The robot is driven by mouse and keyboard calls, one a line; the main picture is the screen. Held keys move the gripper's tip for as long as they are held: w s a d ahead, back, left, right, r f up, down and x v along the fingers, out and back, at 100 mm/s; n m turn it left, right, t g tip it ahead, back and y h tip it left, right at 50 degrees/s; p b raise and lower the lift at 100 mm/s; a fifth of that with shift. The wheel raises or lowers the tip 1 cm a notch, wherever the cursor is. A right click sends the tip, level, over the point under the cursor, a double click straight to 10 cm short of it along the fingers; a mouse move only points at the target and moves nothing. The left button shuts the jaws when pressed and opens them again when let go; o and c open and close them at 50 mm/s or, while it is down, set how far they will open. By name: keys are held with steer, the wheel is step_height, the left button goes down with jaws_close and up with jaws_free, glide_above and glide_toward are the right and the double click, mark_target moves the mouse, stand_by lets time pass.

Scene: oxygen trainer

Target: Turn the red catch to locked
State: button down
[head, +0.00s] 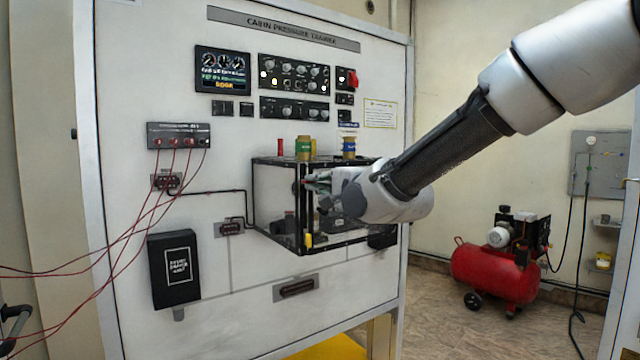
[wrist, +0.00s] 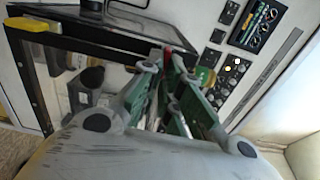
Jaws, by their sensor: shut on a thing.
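The black-framed clear chamber (head: 276,222) stands out from the white trainer panel. The red catch (wrist: 167,54) shows as a small red patch at the upper end of the chamber's black edge bar in the wrist view. My gripper (head: 309,183) reaches in from the right, at the upper part of that edge. In the wrist view my gripper (wrist: 166,62) has its fingertips closed around the red catch and hides most of it. The catch's exact angle cannot be told. A yellow catch (head: 309,240) sits lower on the same edge, and in the wrist view (wrist: 35,24).
Green-labelled (head: 304,148) and blue-topped (head: 348,147) containers and a red one (head: 280,147) stand on the chamber. Red wires (head: 120,240) hang at the left. A red compressor (head: 495,272) is on the floor at the right.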

steer(key=shift+f, duration=0.1)
steer(key=c, duration=1.6)
jaws_free()
steer(key=v, duration=1.2)
